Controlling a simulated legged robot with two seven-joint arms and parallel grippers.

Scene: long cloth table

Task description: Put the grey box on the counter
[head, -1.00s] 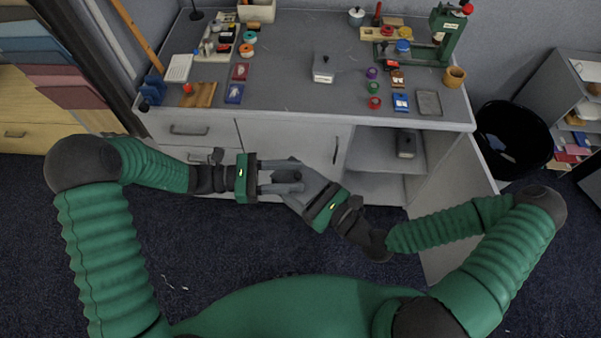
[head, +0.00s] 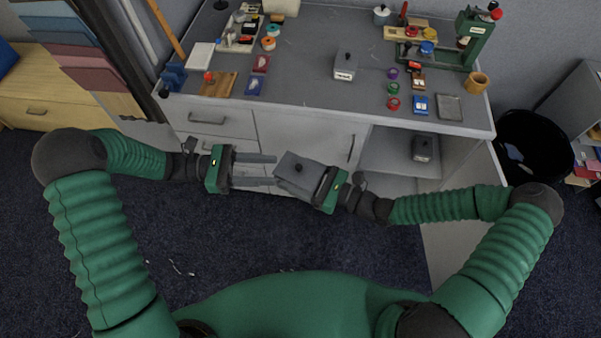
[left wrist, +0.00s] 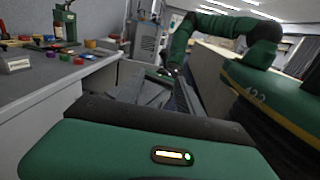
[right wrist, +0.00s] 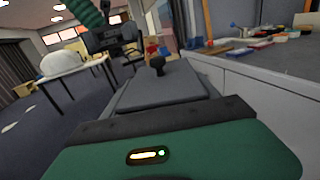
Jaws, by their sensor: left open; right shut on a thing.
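A grey box (head: 296,170) with a dark knob on its lid is held in front of the counter's front. My right gripper (head: 312,181) is shut on it from the right. The box fills the middle of the right wrist view (right wrist: 165,88), knob up. My left gripper (head: 270,170) is open, its fingertips just at the box's left end; I cannot tell whether they touch it. The box also shows in the left wrist view (left wrist: 140,91). The grey counter (head: 300,75) lies beyond both grippers. Its top is higher than the shelf below.
Small tins and cards sit near the counter's right front; a green press (head: 475,38) stands behind. The middle front of the counter is clear. A black bin (head: 535,150) stands at right.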

